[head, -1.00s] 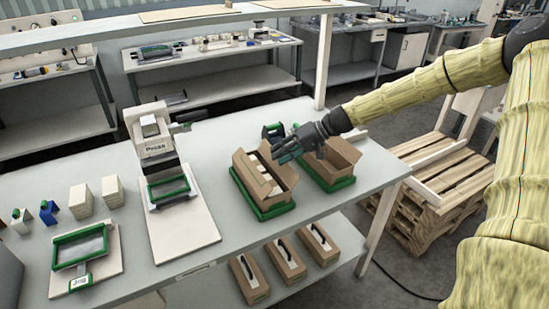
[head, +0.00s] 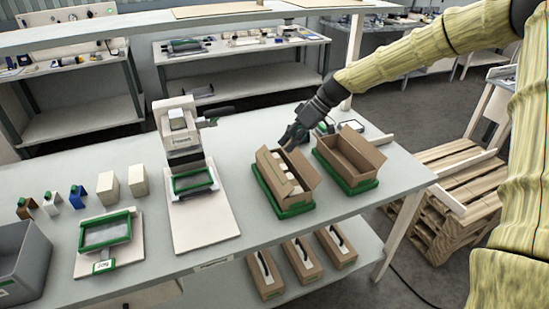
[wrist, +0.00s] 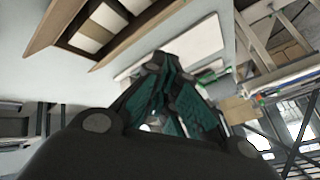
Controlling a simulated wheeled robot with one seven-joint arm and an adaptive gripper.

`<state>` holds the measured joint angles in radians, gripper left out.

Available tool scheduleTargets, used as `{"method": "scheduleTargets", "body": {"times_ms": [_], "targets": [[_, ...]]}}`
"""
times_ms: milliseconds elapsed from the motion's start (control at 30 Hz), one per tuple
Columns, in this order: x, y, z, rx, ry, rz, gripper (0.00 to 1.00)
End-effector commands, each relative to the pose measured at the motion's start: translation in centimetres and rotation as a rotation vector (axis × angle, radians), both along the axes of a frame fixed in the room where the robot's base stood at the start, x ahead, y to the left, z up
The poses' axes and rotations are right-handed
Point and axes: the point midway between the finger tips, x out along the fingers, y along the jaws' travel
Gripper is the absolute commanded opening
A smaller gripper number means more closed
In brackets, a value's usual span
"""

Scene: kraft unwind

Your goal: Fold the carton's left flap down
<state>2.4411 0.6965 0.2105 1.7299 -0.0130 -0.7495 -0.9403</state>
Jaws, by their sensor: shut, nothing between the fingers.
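The brown carton (head: 271,182) with cream pieces inside sits in a green tray (head: 296,211) on the bench. Its right flap (head: 304,169) stands up and leans outward. Its left long side shows a raised brown edge; I cannot tell how far the left flap is bent. My gripper (head: 286,144) is at the carton's far end, above the bench, shut and empty. In the wrist view the shut fingers (wrist: 160,62) point away from the camera, and the open carton (wrist: 76,48) with cream pieces is at upper left, apart from them.
A second open brown carton (head: 347,160) in a green tray stands close on the right. A press (head: 183,145) on a pale board stands to the left. A shelf (head: 200,27) runs above the bench's back. Bare bench lies in front of the cartons.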

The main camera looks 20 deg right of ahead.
Motion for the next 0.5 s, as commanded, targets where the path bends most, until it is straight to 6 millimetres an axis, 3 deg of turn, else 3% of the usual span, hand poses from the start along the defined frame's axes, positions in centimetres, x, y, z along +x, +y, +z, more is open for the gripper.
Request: {"method": "scheduleTargets", "body": {"times_ms": [300,500], "targets": [[1.7,4.2,3.5,-0.36,-0.176,0.583,0.0],[2.7,5.6,4.9,-0.504,-0.222,0.825,0.0]]}}
